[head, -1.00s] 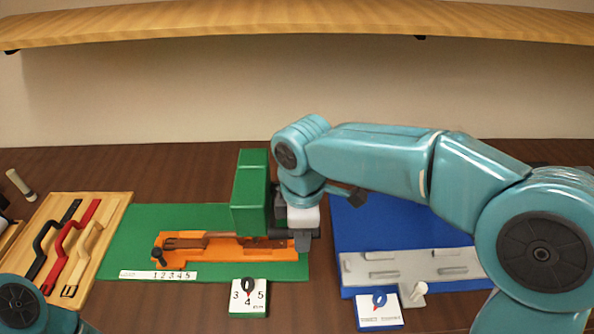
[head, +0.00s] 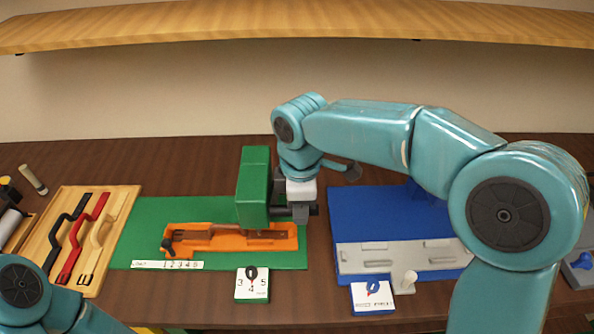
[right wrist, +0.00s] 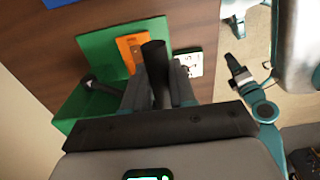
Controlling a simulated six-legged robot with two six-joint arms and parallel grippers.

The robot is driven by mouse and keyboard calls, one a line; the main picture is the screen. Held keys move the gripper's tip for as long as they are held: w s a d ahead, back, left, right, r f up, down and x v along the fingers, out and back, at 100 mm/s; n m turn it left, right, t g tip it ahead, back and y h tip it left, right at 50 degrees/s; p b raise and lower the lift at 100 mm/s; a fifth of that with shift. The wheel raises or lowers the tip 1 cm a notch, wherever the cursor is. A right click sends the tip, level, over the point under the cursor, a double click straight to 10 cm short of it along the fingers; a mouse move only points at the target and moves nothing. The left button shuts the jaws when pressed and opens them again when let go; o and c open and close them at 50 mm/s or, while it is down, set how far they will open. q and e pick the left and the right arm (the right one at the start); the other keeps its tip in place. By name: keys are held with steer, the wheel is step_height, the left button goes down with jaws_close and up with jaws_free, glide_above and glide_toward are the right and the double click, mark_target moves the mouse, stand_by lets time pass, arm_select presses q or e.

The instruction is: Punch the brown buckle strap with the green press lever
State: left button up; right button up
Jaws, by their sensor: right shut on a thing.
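The green press (head: 253,185) stands on the green mat (head: 150,215), over an orange fixture (head: 235,243). A brown strap (head: 195,237) lies along the fixture, with its right part hidden under the press. My right gripper (head: 290,212) is at the right side of the press. In the right wrist view its fingers (right wrist: 160,98) are shut on the dark handle of the press lever (right wrist: 154,65). The rest of the lever is hidden. Only my left arm's link shows at the lower left of the head view; its gripper is out of view.
A number strip (head: 168,265) and a dial card (head: 251,285) lie at the mat's front. A wooden board (head: 110,225) with black, red and tan straps is at the left. A blue board (head: 350,225) with a grey fixture (head: 378,257) is at the right. A shelf (head: 300,28) spans above.

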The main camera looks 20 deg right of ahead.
steer(key=shift+w+d+r+p, duration=0.15)
steer(key=shift+w+r+p, duration=0.35)
steer(key=shift+w+r, duration=0.1)
steer(key=shift+o, duration=0.6)
steer(key=shift+w+d, duration=0.1)
steer(key=shift+w, duration=0.1)
steer(key=shift+o, duration=1.3)
steer(key=shift+w+d+r+p, duration=0.2)
steer(key=shift+w+r+p, duration=0.35)
steer(key=shift+p, duration=0.45)
steer(key=shift+o, duration=0.8)
steer(key=shift+w+d+p, duration=0.1)
steer(key=shift+w+p, duration=0.2)
steer(key=shift+w, duration=0.1)
steer(key=shift+w+d+r+p, duration=0.2)
steer(key=shift+w+r+p, duration=0.3)
steer(key=shift+r+p, duration=0.3)
steer(key=shift+w+f, duration=0.1)
steer(key=shift+c, duration=0.3)
steer(key=shift+f, duration=0.1)
steer(key=shift+c, duration=0.4)
